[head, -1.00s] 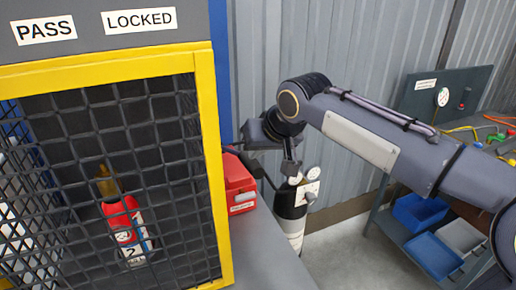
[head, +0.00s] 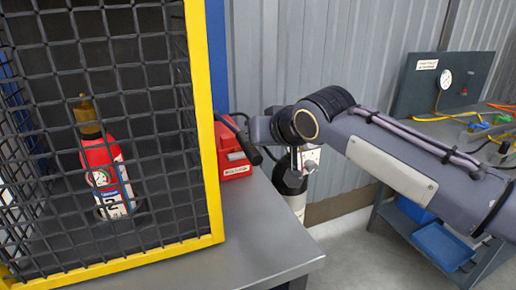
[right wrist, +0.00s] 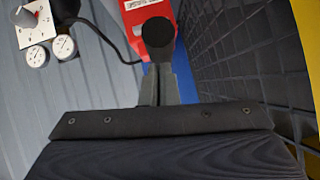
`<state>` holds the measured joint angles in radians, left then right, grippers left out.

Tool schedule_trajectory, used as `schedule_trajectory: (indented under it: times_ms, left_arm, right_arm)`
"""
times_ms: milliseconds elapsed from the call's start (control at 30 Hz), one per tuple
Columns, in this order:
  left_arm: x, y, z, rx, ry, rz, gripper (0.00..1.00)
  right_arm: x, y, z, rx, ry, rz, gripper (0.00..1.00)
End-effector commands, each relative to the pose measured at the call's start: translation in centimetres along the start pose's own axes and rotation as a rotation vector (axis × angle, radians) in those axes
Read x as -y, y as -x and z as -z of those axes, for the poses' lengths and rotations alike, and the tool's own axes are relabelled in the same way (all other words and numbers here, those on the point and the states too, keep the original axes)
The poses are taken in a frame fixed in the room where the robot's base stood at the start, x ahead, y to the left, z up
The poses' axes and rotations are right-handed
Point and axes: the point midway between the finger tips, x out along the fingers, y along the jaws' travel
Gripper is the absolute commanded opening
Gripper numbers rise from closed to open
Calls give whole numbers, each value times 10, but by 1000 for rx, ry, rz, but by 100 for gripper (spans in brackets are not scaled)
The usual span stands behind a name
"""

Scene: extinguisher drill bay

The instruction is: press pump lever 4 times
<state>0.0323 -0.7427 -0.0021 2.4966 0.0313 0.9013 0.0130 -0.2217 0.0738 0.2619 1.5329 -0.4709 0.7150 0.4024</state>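The pump looks like a red box (head: 233,152) with a white label on the grey bench, just right of the yellow-framed cage. Its black lever (head: 248,148) sticks out toward me. My right gripper (head: 260,130) is close to the lever, its fingertips partly hidden by the lever and wrist. In the right wrist view, the gripper's grey fingers (right wrist: 160,85) are together, and the round black lever end (right wrist: 158,32) shows just beyond their tips. Whether they touch is unclear. The red box (right wrist: 145,12) is behind the lever. My left gripper is not in view.
The mesh cage (head: 210,130) holds a red extinguisher (head: 105,170) and stands close left of the pump. White gauges (right wrist: 50,50) on the wall side and a dark-topped cylinder (head: 292,185) are near the gripper. A side table (head: 480,125) is at right.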

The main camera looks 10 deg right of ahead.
Motion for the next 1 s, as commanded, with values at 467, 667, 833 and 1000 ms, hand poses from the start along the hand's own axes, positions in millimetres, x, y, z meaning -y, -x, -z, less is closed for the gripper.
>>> schedule_trajectory:
  times_ms: [467, 667, 833, 1000]
  left_arm:
    - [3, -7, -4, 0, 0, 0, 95]
    - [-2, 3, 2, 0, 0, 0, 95]
    - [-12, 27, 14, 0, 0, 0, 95]
    - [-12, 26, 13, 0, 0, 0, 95]
  right_arm:
    - [-3, -10, -19, 29, 1, -5, 0]
    - [-2, -1, -4, 20, -1, -4, 0]
    - [0, 21, 31, -8, 0, 1, 0]
    - [0, 60, 34, -20, 1, 3, 0]
